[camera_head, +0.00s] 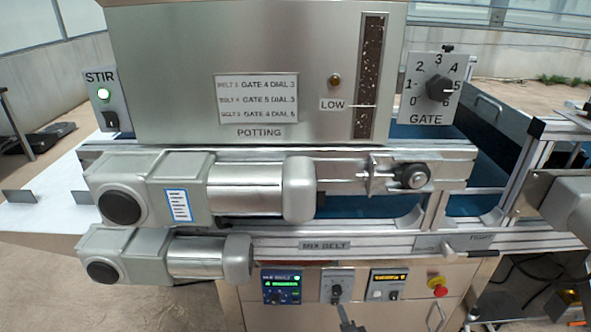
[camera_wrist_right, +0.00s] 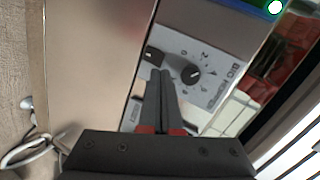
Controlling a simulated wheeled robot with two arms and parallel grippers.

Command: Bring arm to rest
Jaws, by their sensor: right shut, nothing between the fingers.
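My right gripper (camera_head: 346,322) shows as a small dark shape at the bottom edge of the head view, just below a dial panel (camera_head: 338,286) on the machine's lower front. In the right wrist view my right gripper (camera_wrist_right: 160,74) is shut and empty. Its dark fingers with red bands lie together in front of the pale dial panel, beside a black knob (camera_wrist_right: 191,75) and apart from it in the picture. Whether the fingertips touch the panel is not clear. My left gripper is not in view.
The steel potting hopper (camera_head: 160,80) stands above two grey motors (camera_head: 125,200) and the belt frame (camera_head: 400,243). A red emergency button (camera_head: 437,283) and lit displays (camera_head: 282,284) flank the dial panel.

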